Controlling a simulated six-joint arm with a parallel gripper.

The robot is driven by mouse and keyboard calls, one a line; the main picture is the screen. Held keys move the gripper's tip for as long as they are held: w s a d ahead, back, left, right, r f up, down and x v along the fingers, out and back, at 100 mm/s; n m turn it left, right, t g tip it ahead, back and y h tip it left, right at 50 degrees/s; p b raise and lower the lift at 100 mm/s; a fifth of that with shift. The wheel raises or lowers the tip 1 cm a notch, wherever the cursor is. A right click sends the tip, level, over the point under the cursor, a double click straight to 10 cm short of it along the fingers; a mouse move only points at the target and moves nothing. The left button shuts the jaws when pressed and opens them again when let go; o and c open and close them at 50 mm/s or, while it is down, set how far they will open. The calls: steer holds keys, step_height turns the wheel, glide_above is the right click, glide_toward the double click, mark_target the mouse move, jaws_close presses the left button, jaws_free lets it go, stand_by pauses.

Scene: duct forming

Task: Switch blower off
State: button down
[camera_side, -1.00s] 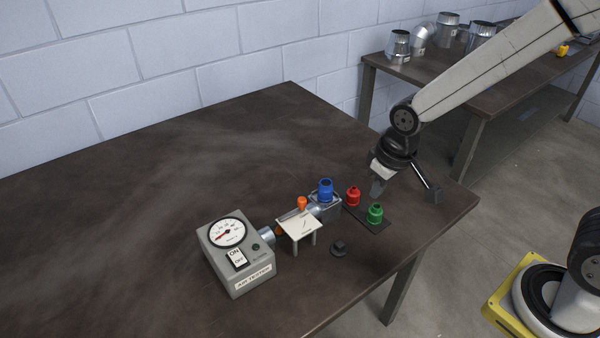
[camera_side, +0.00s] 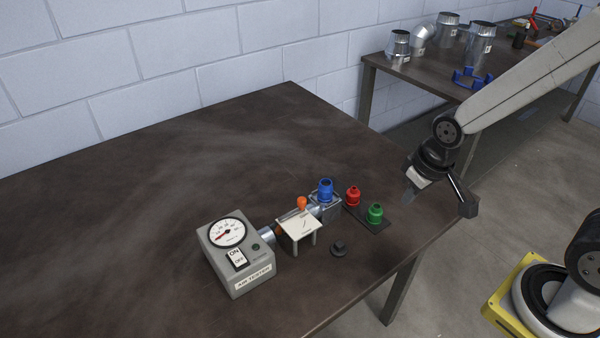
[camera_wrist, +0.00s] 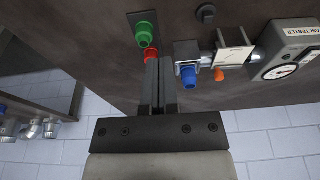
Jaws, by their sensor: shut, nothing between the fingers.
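The air tester (camera_side: 235,258) is a grey box at the front of the table, with a round dial (camera_side: 227,232) and a white ON/OFF rocker switch (camera_side: 237,259). Which side of the switch is pressed is too small to tell. The dial needle points to the lower left. The tester also shows at the right of the wrist view (camera_wrist: 290,50). My gripper (camera_side: 409,198) is shut and empty, above the table's right edge and well to the right of the tester. In the wrist view its fingers (camera_wrist: 160,62) are together, partly covering the red fitting.
A metal duct with an orange handle (camera_side: 302,203) and a blue fitting (camera_side: 325,190) runs right from the tester. A white plate on legs (camera_side: 299,226) stands beside it. Red (camera_side: 353,196) and green (camera_side: 375,213) fittings stand on a dark strip. A black knob (camera_side: 338,248) lies in front.

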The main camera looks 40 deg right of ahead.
steer(key=w+a+r, duration=0.2)
steer(key=w+a, duration=0.4)
steer(key=w, duration=0.2)
step_height(320, 180, up, 4)
steer(key=g, duration=0.3)
glide_above(234, 251)
steer(key=shift+a+r, duration=0.1)
steer(key=shift+r, duration=0.05)
step_height(234, 251, down, 14)
stand_by(0.6)
